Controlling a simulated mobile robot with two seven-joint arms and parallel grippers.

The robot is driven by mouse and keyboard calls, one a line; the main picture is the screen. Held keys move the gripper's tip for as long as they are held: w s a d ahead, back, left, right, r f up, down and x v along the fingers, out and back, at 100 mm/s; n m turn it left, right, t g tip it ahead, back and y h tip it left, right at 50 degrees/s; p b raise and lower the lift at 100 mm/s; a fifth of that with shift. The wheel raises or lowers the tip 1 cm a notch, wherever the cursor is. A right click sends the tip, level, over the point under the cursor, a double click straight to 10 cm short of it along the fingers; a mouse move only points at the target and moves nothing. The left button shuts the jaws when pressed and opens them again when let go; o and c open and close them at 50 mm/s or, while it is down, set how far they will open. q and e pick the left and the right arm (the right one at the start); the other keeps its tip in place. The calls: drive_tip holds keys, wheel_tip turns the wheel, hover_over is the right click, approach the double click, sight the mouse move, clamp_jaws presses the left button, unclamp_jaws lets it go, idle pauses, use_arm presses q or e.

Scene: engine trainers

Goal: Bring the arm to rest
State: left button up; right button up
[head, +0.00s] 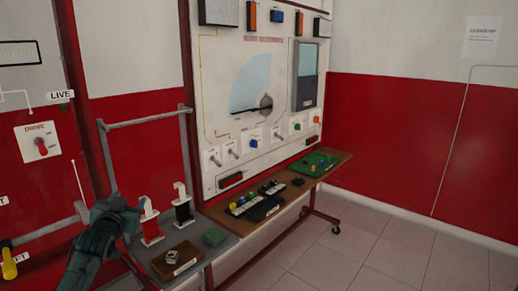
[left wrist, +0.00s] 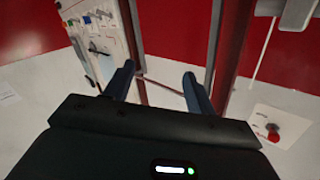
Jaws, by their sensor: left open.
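My left gripper (head: 130,210) is in the lower left of the head view, in front of the panel frame and over the left end of the grey bench. In the left wrist view its two dark fingers (left wrist: 158,88) stand apart with nothing between them. The red-based lever (head: 151,226) is just right of it in the head picture; I cannot tell the gap in depth. My right gripper is not in view.
A white gauge panel (head: 225,110) rises behind a wooden shelf (head: 275,222). The DRIVE switch plate (head: 38,143) is at left. Tiled floor (head: 375,255) is clear at right.

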use_arm(q)
drive_tip(key=s+d+f+m+g+h, duration=0.1)
drive_tip(key=s+d+f+g+h, duration=0.1)
drive_tip(key=s+d+f, duration=0.6)
drive_tip(key=s+d+f+m+g+h, duration=0.1)
drive_tip(key=s+d+f, duration=0.4)
drive_tip(key=s+f, duration=0.65)
drive_tip(key=s+d+f+g, duration=0.1)
drive_tip(key=s+d+f, duration=0.1)
drive_tip(key=s, duration=0.4)
drive_tip(key=s+d+f+n+g+h, duration=0.1)
drive_tip(key=s+d+f, duration=0.1)
drive_tip(key=s, duration=0.5)
drive_tip(key=s+d+f+g+h, duration=0.1)
drive_tip(key=s+d+f, duration=0.1)
drive_tip(key=s+d, duration=0.2)
drive_tip(key=s, duration=0.3)
drive_tip(key=shift+d+f, duration=0.25)
drive_tip(key=shift+f, duration=0.1)
drive_tip(key=shift+c, duration=0.3)
